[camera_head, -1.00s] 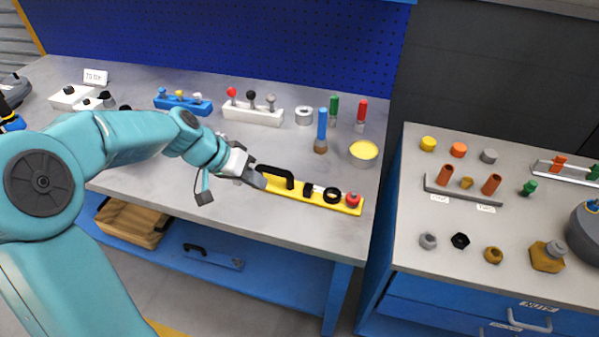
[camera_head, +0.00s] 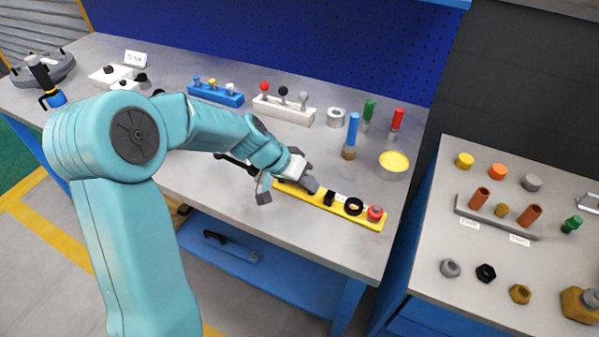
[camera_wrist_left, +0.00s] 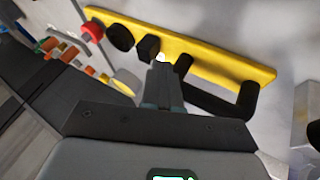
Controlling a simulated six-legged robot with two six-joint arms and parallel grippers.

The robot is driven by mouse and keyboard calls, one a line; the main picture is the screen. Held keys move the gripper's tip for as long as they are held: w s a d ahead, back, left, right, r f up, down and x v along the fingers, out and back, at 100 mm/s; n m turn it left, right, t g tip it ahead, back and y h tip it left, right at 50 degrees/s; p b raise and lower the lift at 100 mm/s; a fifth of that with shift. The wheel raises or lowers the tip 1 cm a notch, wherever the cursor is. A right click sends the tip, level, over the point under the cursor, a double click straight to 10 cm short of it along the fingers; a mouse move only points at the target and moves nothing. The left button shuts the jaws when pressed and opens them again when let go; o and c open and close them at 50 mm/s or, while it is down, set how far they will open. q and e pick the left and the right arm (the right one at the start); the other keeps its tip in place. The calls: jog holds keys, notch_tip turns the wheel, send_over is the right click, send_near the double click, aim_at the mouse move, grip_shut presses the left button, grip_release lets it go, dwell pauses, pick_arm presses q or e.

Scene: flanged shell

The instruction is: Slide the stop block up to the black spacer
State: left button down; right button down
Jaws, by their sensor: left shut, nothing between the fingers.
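The yellow fixture (camera_head: 345,215) lies near the front edge of the bench. Along it sit a black stop block (camera_head: 330,198), a black ring-shaped spacer (camera_head: 354,206) and a red knob (camera_head: 375,213). A gap shows between block and spacer. My left gripper (camera_head: 311,184) is shut and empty, low over the fixture on the block's side away from the spacer. In the wrist view my fingertips (camera_wrist_left: 162,74) are right by the stop block (camera_wrist_left: 148,47); I cannot tell if they touch. The spacer (camera_wrist_left: 120,38) is beyond it. The black handle (camera_wrist_left: 222,104) is beside my fingers. My right gripper is out of view.
Behind the fixture stand a blue-topped peg (camera_head: 353,130), a yellow-filled dish (camera_head: 394,163), a grey ring (camera_head: 336,117) and a white lever block (camera_head: 284,109). A side cabinet with loose parts (camera_head: 497,215) is at the right. Bare bench top lies in front of the fixture.

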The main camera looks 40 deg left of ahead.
aim_at(329, 199)
pick_arm(q)
jog(key=shift+x, duration=0.95)
jog(key=shift+w+d+f, duration=0.15)
jog(key=shift+w+f, duration=0.05)
jog(key=shift+s, duration=0.1)
jog(key=shift+r, duration=0.1)
jog(key=shift+d, duration=0.1)
jog(key=d, duration=0.2)
jog(key=d+b, duration=0.1)
jog(key=d, duration=0.1)
jog(key=shift+w, duration=0.4)
jog(key=shift+a, duration=0.1)
